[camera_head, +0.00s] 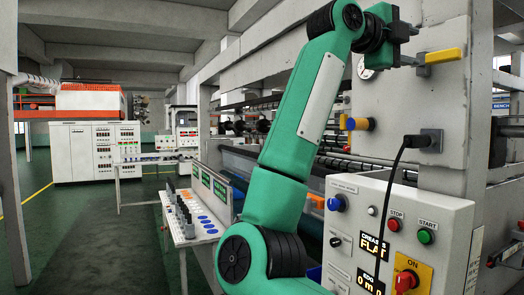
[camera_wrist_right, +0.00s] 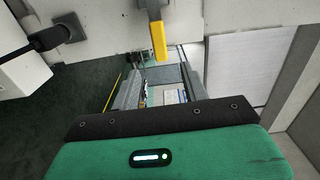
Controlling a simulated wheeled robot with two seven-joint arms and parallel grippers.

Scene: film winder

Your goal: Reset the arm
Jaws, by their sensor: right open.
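My right arm rises through the middle of the head view. Its green-and-black right gripper (camera_head: 404,42) is open at the upper right, close to a yellow lever handle (camera_head: 442,56) on a grey mount on the machine's pale upright. The yellow handle (camera_wrist_right: 159,40) also shows in the right wrist view, ahead of the green gripper housing. It appears apart from the housing, and I see nothing held. My left gripper is not in view.
A control panel (camera_head: 345,258) with START and STOP buttons and a red-yellow switch stands at lower right. A black cable (camera_head: 394,170) runs from a plug on the upright. Green floor (camera_head: 85,240) is clear at left.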

